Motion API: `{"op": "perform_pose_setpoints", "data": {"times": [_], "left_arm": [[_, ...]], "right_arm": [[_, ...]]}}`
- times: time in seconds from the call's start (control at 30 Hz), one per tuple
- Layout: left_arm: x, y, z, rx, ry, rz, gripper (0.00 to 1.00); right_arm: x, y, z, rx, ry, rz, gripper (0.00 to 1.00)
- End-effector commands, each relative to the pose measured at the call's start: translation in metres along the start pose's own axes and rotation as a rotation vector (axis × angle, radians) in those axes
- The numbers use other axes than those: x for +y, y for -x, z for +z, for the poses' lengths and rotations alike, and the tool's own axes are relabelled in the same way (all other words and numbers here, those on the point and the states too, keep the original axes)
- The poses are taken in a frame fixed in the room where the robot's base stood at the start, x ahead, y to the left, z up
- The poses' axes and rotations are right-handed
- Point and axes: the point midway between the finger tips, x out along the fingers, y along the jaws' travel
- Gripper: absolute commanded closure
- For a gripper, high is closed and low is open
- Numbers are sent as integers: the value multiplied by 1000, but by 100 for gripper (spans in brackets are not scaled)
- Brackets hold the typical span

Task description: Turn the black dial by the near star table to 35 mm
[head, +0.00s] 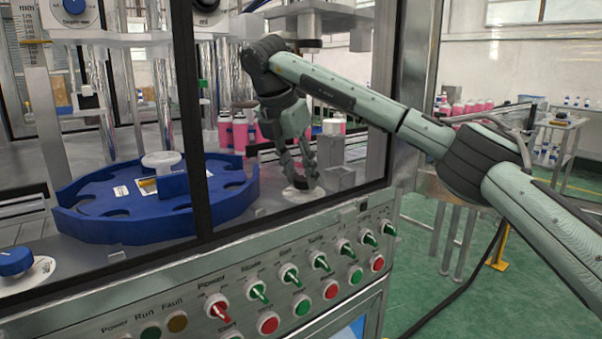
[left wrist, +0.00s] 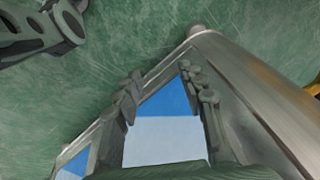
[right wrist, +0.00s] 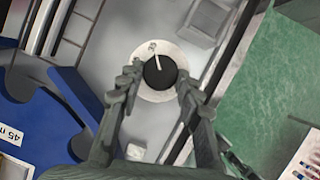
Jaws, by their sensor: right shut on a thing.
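The black dial (right wrist: 160,72) with a white pointer line sits on a round white plate in the right wrist view. The line points up and slightly left in that picture. My right gripper (right wrist: 158,80) is shut on the dial, one finger on each side. In the head view my right gripper (head: 303,182) comes down onto the white dial plate (head: 303,195), and the dial is mostly hidden. The blue star table (head: 100,225) is left of it; in the right wrist view its label reads 45. My left gripper (left wrist: 165,105) is open and empty above the machine's front edge.
A control panel (head: 255,285) with several switches and buttons runs below the dial. A grey block (head: 340,178) stands close to the dial's right. A dark frame post (head: 188,110) and pink bottles (head: 240,133) are nearby. A blue knob (head: 14,262) sits at the far left.

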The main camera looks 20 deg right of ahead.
Motion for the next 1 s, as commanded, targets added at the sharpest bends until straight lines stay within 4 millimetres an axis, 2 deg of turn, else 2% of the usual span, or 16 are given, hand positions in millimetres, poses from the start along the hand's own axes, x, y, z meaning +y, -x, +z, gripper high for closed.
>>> {"op": "perform_pose_setpoints", "data": {"times": [0.2, 0.5, 0.53, 0.7, 0.9, 1.0], "left_arm": [[1, -1, 7, -11, -1, 2, 60], [0, 0, 5, -8, -1, 1, 60], [0, 0, 5, -7, -1, 0, 60], [-2, 0, -2, 1, 0, -2, 60], [-3, 1, -6, 8, 0, -4, 60], [-4, 0, 0, -1, -4, -5, 60]], "right_arm": [[1, 1, 1, -1, -22, -6, 94], [0, 1, 1, -1, -22, -6, 94], [0, 1, 1, -1, -22, -6, 64], [0, 1, 0, 0, -21, -6, 44], [0, 0, 0, 0, -20, -7, 44], [0, 2, 0, 0, -20, -7, 44]]}}
